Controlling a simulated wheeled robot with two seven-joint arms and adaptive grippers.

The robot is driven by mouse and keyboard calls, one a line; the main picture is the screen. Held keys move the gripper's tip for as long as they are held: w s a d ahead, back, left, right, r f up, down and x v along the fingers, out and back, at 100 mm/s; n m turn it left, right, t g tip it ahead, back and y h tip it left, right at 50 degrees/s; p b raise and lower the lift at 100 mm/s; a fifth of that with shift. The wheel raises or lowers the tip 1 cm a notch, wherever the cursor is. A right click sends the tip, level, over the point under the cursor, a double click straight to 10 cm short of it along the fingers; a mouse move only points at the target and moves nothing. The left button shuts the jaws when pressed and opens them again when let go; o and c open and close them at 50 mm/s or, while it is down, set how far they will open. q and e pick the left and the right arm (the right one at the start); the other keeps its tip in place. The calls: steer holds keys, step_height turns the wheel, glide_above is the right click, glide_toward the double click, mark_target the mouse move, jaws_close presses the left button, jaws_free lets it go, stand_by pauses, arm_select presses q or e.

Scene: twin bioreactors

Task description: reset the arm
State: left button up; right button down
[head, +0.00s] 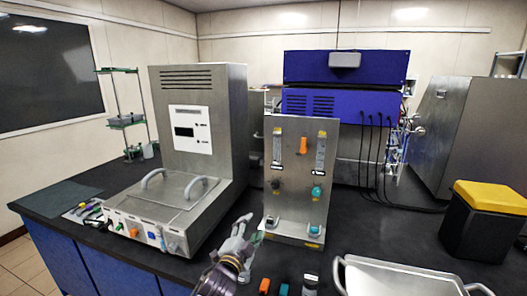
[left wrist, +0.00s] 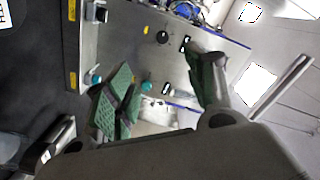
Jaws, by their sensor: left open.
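My left gripper (head: 249,229) is at the lower middle of the head view, just in front of the steel control panel (head: 300,180). Its jaws are open with nothing seen between them. In the left wrist view the two green-padded fingers of the left gripper (left wrist: 160,90) stand apart, with the panel (left wrist: 130,35) and its knobs behind them. I cannot tell whether a finger touches the panel. My right gripper does not show in either view.
A steel unit with two handles (head: 180,190) stands left of my gripper. A steel tray (head: 400,280) lies at the front right. A black bin with a yellow lid (head: 490,195) stands farther right. Small orange and teal items (head: 264,286) sit at the front edge.

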arm_select(q)
steer(key=s+a+f+n+g+y, duration=0.4)
steer(key=s+a+f+n+g, duration=0.35)
steer(key=s+a+f, duration=0.6)
steer(key=s+a+f+n+g+y, duration=0.1)
steer(key=s+a+f+n+g, duration=0.2)
steer(key=s, duration=0.6)
steer(key=s+a+f+n+g, duration=0.1)
steer(key=s+f+n+g, duration=0.3)
steer(key=s, duration=0.6)
step_height(320, 180, down, 33)
steer(key=s+m, duration=0.2)
steer(key=s, duration=0.1)
steer(key=s+a+f, duration=0.2)
steer(key=s+f, duration=0.7)
steer(key=s, duration=0.2)
steer(key=s+a+f+g, duration=0.1)
steer(key=s+a+f, duration=0.1)
steer(key=s+f, duration=0.8)
steer(key=shift+s+a+f, duration=0.25)
steer(key=shift+s+f, duration=0.05)
steer(key=shift+s, duration=0.15)
steer(key=shift+m+g, duration=0.25)
